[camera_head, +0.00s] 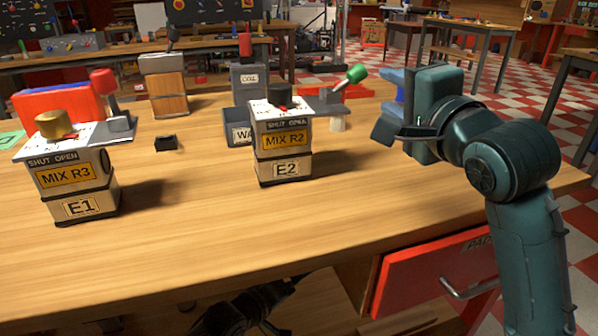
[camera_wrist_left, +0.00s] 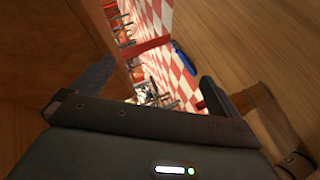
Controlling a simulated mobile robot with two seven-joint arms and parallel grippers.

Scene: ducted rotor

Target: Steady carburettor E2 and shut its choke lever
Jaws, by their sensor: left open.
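Carburettor E2 (camera_head: 284,140) stands upright on the wooden bench, labelled MIX R2 and E2. Its choke lever (camera_head: 343,84), with a green knob, leans up to the right, on the OPEN side of its SHUT/OPEN marking. A dark round knob sits on its top. My right gripper (camera_head: 388,108) is open and empty, to the right of E2 and apart from the lever. My left gripper (camera_wrist_left: 150,88) is open with nothing between its fingers in the left wrist view. In the head view a dark shape, apparently this gripper, shows low beyond the bench's front edge.
Carburettor E1 (camera_head: 72,168), with a red-knobbed lever, stands at the left. Grey-blue bins (camera_head: 248,78), another wooden-sided unit (camera_head: 166,88) and a red box (camera_head: 58,96) stand behind. A small black block (camera_head: 166,143) lies between. The bench front (camera_head: 200,235) is clear. A red drawer (camera_head: 425,275) is below.

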